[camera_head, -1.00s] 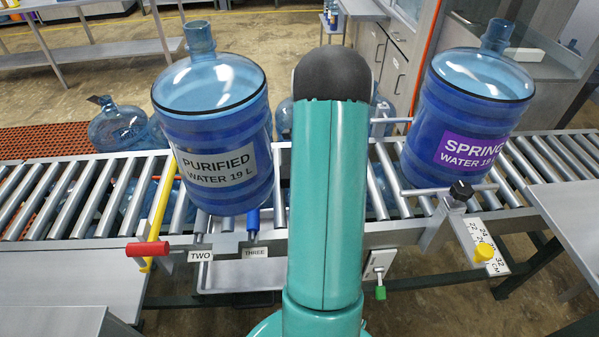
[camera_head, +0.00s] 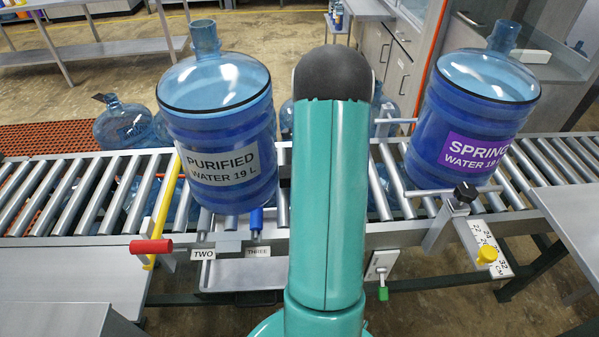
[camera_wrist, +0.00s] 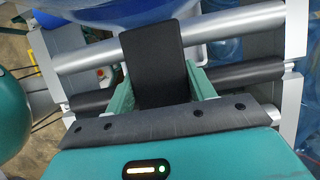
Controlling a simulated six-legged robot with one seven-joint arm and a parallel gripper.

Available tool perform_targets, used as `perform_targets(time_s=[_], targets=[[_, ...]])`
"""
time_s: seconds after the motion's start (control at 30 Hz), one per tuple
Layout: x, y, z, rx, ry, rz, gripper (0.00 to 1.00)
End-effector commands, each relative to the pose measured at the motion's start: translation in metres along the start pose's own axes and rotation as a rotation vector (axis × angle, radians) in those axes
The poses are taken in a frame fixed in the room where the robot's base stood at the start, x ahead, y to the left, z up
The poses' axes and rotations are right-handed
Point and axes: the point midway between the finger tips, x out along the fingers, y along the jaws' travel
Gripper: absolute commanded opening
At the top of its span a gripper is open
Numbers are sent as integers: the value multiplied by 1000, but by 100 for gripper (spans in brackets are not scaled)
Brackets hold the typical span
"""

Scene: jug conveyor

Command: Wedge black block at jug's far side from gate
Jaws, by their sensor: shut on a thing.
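The blue jug labelled PURIFIED WATER 19 L (camera_head: 218,130) stands upright on the rollers, just right of the yellow gate bar (camera_head: 163,205) with its red handle (camera_head: 151,247). My gripper (camera_wrist: 160,82) is shut on the black block (camera_wrist: 153,62), which sticks out between its green fingers above the rollers. In the wrist view a blue jug (camera_wrist: 110,10) is at the top, by the block's far end; I cannot tell whether they touch. In the head view my arm hides the gripper, and only a dark patch shows right of the jug.
A second jug, SPRING WATER 19 L (camera_head: 472,120), stands at right between grey rods. Blue lever THREE (camera_head: 256,220) and a grey lever at TWO are at the conveyor's front edge. More jugs (camera_head: 122,125) lie behind. Bare rollers (camera_head: 85,195) extend left of the gate.

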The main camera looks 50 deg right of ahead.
Motion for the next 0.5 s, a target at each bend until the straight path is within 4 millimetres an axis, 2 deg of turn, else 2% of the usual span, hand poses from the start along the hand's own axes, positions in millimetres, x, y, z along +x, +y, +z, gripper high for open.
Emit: perform_targets(time_s=[0.03, 0.07, 0.17, 0.2, 0.5], targets=[[0, 0, 1, 0, 0, -1, 23], [0, 0, 1, 0, 0, -1, 56], [0, 0, 1, 0, 0, -1, 76], [0, 0, 1, 0, 0, -1, 80], [-1, 0, 1, 0, 0, 0, 80]])
